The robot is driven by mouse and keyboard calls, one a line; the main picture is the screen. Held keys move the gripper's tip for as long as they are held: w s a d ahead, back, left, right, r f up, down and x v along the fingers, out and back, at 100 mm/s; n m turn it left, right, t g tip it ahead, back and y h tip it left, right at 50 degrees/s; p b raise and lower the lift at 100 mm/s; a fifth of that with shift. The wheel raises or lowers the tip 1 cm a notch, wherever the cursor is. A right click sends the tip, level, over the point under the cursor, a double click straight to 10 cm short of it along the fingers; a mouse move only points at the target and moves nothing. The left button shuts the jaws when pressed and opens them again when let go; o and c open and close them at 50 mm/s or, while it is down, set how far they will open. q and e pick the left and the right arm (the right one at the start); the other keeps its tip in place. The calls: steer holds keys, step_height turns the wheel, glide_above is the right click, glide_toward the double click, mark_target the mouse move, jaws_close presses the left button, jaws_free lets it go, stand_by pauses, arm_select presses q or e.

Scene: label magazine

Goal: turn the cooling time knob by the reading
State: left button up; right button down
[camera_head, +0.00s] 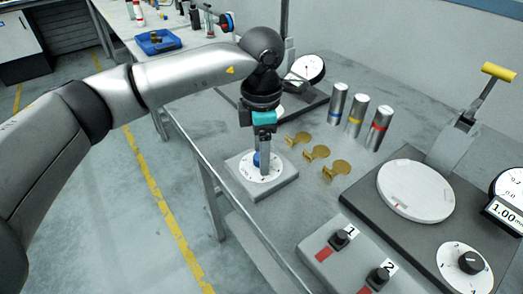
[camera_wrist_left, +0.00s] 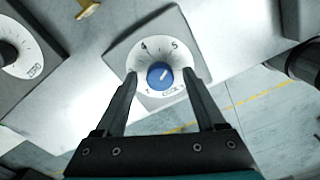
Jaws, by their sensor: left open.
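The blue cooling time knob (camera_wrist_left: 160,76) sits at the centre of a white numbered dial (camera_wrist_left: 145,55) on a light grey plate. In the left wrist view a white pointer mark shows on the knob. My left gripper (camera_wrist_left: 161,78) is open, its two fingers on either side of the knob. I cannot tell whether they touch it. In the head view the left gripper (camera_head: 264,160) points down over the dial plate (camera_head: 283,186), and the knob (camera_head: 256,160) is partly hidden behind a finger. A gauge with a digital display reading 1.00 (camera_head: 505,212) stands at the right edge.
Three brass pieces (camera_head: 317,152) lie right of the dial plate. Three silver cylinders with blue, yellow and red bands (camera_head: 355,115) stand behind them. A box with knobs 1 and 2 (camera_head: 345,240) is in front. A round white plate (camera_head: 415,188) and another dial (camera_head: 463,265) are at right.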

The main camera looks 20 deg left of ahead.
arm_select(q)
step_height(320, 180, up, 15)
steer(key=p, duration=0.2)
arm_select(e)
steer(key=shift+s+a+r, duration=0.3)
steer(key=shift+s+r, duration=0.1)
steer(key=shift+r, duration=0.15)
steer(key=shift+s+a+r, duration=0.25)
steer(key=shift+s+r, duration=0.15)
steer(key=shift+r, duration=0.1)
steer(key=shift+d, duration=0.15)
